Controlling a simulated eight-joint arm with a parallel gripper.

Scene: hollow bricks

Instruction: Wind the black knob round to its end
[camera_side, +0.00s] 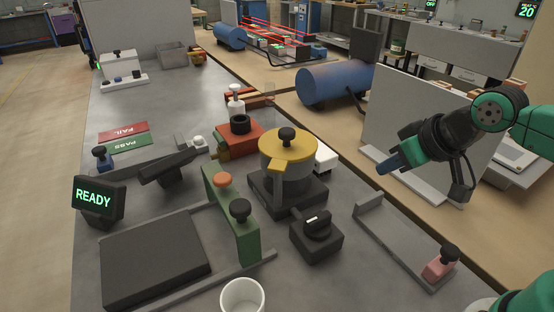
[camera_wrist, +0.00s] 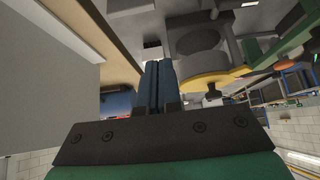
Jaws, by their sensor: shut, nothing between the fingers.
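The black knob (camera_side: 316,222) is a rotary knob with a white mark on its top, set on a dark square box (camera_side: 318,245). It stands on the grey bench in front of the yellow-lidded pot. My gripper (camera_side: 384,168) is up in the air to the right of and behind the knob, clear of it and touching nothing. Its blue fingers (camera_wrist: 158,82) are together and empty in the wrist view. A small white mark on a dark part at the top of the wrist view may be the knob's, but I cannot tell for sure.
The yellow-lidded pot (camera_side: 287,150) stands left of my gripper. A green upright plate (camera_side: 232,215) is left of the knob, a grey rail with a pink block (camera_side: 440,263) to its right. A white cup (camera_side: 243,296) is in front. A pale panel (camera_side: 415,130) stands behind my gripper.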

